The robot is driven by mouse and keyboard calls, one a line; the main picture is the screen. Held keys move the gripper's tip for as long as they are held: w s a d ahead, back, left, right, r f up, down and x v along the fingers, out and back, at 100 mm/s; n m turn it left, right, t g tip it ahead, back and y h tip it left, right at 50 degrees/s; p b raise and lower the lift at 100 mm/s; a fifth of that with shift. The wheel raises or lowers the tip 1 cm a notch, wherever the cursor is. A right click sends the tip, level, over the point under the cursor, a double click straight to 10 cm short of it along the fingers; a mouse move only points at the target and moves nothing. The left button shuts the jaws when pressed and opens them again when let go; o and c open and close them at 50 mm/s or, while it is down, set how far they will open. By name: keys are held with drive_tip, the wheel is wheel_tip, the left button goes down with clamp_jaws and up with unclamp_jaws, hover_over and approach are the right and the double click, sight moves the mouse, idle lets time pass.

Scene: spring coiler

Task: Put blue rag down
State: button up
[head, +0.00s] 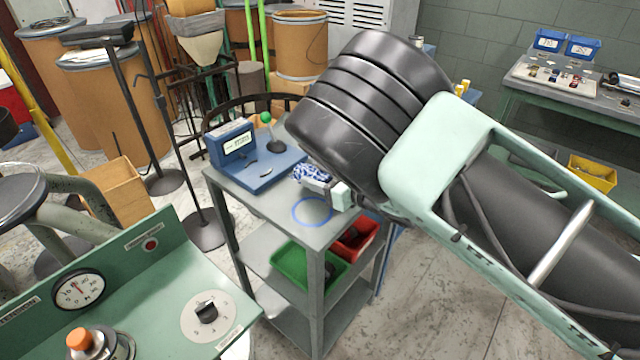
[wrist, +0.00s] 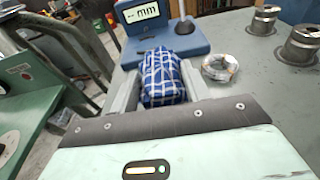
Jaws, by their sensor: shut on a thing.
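The blue rag is a blue-and-white checked bundle, seen in the wrist view (wrist: 163,78) between the two fingers of my gripper (wrist: 160,92). In the head view the rag (head: 307,172) shows at the tip of my gripper (head: 325,187), over the grey cart top (head: 285,212), partly hidden by the gripper and arm. My gripper is shut on the rag. I cannot tell whether the rag touches the cart top. A blue ring outline (head: 312,211) is marked on the cart top, just in front of the gripper and clear of objects.
A blue gauge with a display (head: 238,148) stands on the cart's far left part. In the wrist view a wire coil (wrist: 220,68) and metal spools (wrist: 303,42) lie to the right. Green (head: 305,267) and red (head: 355,238) bins sit on the shelf below.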

drive_tip(key=shift+f, duration=1.5)
drive_tip(key=shift+f, duration=0.1)
drive_tip(key=o, duration=0.9)
drive_tip(key=shift+o, duration=0.2)
